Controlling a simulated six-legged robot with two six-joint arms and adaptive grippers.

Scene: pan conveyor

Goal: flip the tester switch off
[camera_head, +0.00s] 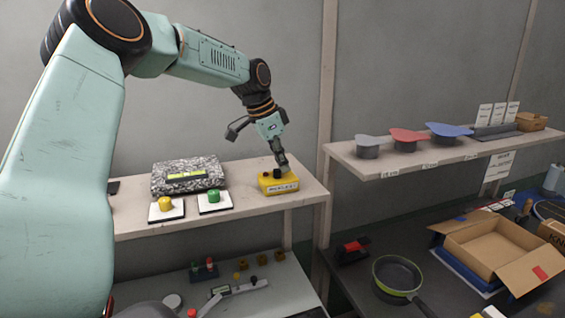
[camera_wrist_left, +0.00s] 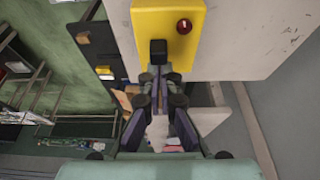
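The tester is a yellow box (camera_head: 279,186) with a dark label, near the right end of the upper left shelf. It carries a black switch (camera_head: 283,171) and a red lamp or button (camera_head: 267,174). In the left wrist view the yellow box (camera_wrist_left: 168,14), the black switch (camera_wrist_left: 158,47) and the dark red lamp (camera_wrist_left: 184,26) show at the top. My left gripper (camera_head: 281,160) points down at the switch; its narrow fingertips (camera_wrist_left: 160,74) are close together right by it. Contact is not clear, and I see nothing held. My right gripper is out of view.
A speckled block (camera_head: 188,174), a yellow button (camera_head: 166,203) and a green button (camera_head: 214,196) stand left on the same shelf. A post (camera_head: 327,130) rises to the right. Below right are a pan (camera_head: 397,277) and an open carton (camera_head: 490,237).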

